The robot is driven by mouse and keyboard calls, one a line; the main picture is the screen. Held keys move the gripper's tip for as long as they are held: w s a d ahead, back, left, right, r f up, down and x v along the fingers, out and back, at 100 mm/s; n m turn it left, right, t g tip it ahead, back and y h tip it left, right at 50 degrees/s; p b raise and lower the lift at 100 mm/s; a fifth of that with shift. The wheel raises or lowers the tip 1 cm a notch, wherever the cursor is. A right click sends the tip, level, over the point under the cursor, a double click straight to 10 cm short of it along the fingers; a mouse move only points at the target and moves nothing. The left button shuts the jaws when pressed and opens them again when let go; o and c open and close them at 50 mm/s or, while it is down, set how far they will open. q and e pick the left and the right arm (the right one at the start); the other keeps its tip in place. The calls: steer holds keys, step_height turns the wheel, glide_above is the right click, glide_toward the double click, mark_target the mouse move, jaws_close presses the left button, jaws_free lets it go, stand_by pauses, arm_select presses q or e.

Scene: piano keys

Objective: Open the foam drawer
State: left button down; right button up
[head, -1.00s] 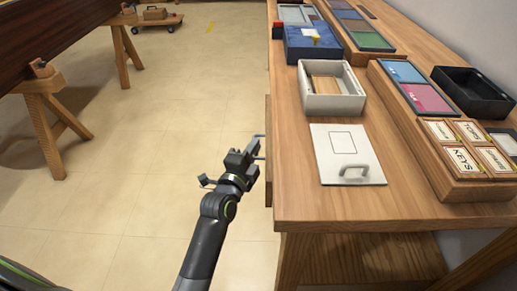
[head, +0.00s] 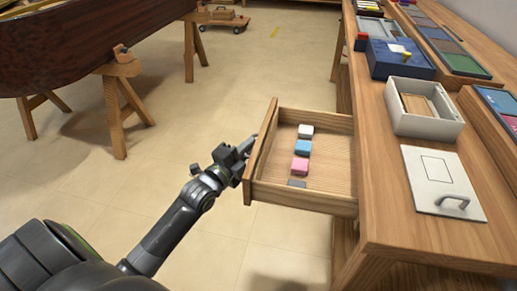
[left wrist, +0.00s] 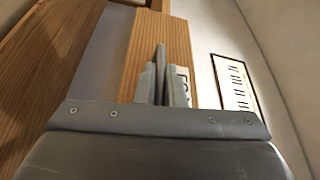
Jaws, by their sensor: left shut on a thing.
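The wooden drawer (head: 327,197) stands pulled out from the left side of the workbench. Inside it lie a white block (head: 305,131), a blue block (head: 302,147), a pink block (head: 299,167) and a flat grey piece (head: 297,184) in a row. My left gripper (head: 248,146) is at the outer face of the drawer front (head: 262,140), shut on its handle, which the fingers mostly hide. In the left wrist view the fingers (left wrist: 161,75) are close together before the wood, partly covering a lettered label (left wrist: 183,74). My right gripper is not in view.
The workbench top (head: 380,175) holds a white lid with a handle (head: 440,178), a white box (head: 425,108) and a blue box (head: 400,62). A dark wooden body on sawhorses (head: 120,95) stands at left. The floor between is clear.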

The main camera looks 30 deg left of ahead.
arm_select(q)
steer(key=shift+s+a, duration=0.25)
steer(key=shift+a, duration=0.65)
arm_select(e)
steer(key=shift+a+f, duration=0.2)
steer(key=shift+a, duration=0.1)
arm_select(q)
steer(key=c, duration=1.5)
jaws_free()
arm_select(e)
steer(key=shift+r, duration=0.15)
